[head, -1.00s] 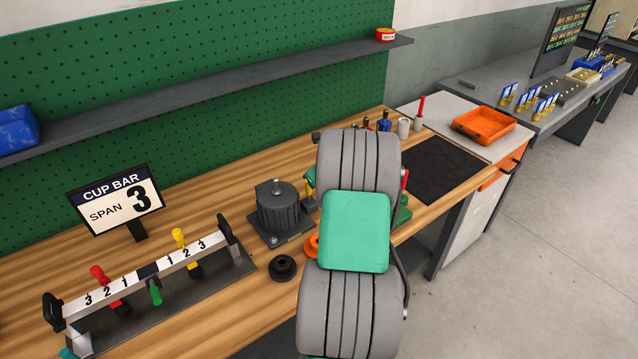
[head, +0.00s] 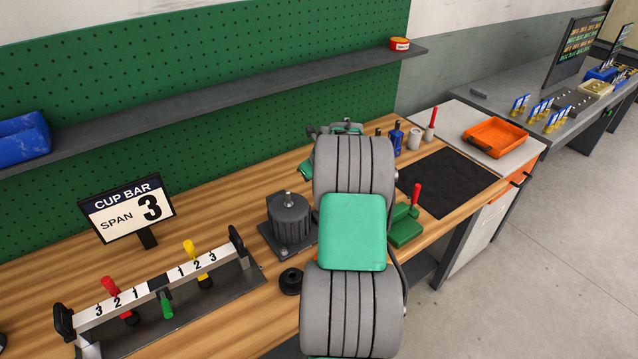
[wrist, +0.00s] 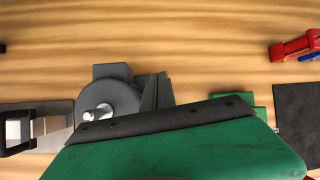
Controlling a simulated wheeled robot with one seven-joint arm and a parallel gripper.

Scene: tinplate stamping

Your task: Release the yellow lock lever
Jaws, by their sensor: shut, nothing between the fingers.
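The yellow lock lever (head: 190,250) stands upright at the right half of the white cup bar (head: 160,282), near its 1 and 2 marks, in the head view. A red lever (head: 112,288) and a green lever (head: 166,304) sit further left on the same bar. In the wrist view, only the bar's end with its black handle (wrist: 15,146) shows at the left edge; the yellow lever is out of that view. My gripper (wrist: 158,92) shows as a narrow grey shape, shut and empty, over the bench beside the dark round pot (wrist: 108,102). My arm hides it in the head view.
The dark pot (head: 288,217) and a black ring (head: 291,281) stand right of the bar. A span sign (head: 128,209) stands behind it. A green red-handled device (head: 406,228) and a black mat (head: 447,182) lie to the right.

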